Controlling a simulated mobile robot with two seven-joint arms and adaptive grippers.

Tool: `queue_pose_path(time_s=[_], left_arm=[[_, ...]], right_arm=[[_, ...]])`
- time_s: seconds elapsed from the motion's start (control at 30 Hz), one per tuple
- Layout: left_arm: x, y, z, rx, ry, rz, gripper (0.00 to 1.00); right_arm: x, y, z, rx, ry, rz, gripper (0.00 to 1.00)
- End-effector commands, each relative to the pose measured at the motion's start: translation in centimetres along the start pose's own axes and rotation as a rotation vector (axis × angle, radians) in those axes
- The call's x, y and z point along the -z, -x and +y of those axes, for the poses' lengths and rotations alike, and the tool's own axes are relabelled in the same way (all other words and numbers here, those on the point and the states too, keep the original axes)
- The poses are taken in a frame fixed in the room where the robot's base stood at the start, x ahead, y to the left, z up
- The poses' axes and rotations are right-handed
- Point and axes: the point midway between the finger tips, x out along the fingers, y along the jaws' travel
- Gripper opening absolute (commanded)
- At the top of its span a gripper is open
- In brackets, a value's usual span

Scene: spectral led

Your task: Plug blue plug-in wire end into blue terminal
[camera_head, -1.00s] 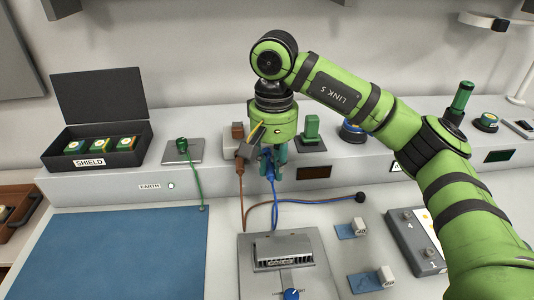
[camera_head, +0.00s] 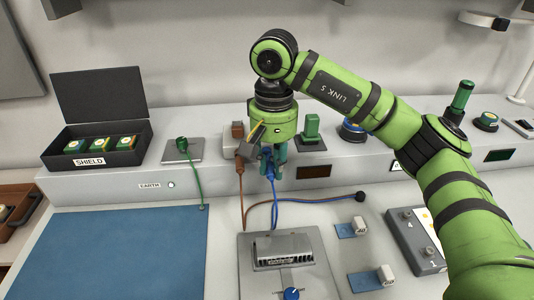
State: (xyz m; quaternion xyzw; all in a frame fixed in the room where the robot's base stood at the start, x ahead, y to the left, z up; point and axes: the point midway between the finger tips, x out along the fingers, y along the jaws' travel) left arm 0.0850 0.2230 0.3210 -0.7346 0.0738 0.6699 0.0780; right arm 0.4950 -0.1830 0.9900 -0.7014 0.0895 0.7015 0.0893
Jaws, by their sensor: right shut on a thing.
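My right gripper (camera_head: 273,163) is shut on the blue plug-in wire end (camera_head: 268,170), in front of the raised grey ledge. Its fingers hide part of the plug. The blue wire (camera_head: 274,211) hangs down from the plug and curves right to a dark round outlet. A brown plug (camera_head: 240,165) with its own wire is just left of the gripper. The blue terminal cannot be made out; the gripper covers the ledge right behind the plug, so I cannot tell whether the plug touches it. My left gripper is not in view.
A green plug (camera_head: 182,146) and an open black SHIELD box (camera_head: 95,160) stand on the ledge at left. A green block (camera_head: 312,127) stands close to the gripper's right. A finned grey device (camera_head: 285,251) sits below. The blue mat (camera_head: 120,255) is clear.

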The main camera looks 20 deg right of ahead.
Motion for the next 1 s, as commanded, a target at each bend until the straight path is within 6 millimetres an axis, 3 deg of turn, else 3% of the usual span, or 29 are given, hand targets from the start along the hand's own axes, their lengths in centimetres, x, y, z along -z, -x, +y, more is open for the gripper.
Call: queue_pose_path(time_s=[1.0], left_arm=[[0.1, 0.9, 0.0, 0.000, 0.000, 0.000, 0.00]], right_arm=[[2.5, 0.0, 0.0, 0.000, 0.001, 0.001, 0.00]])
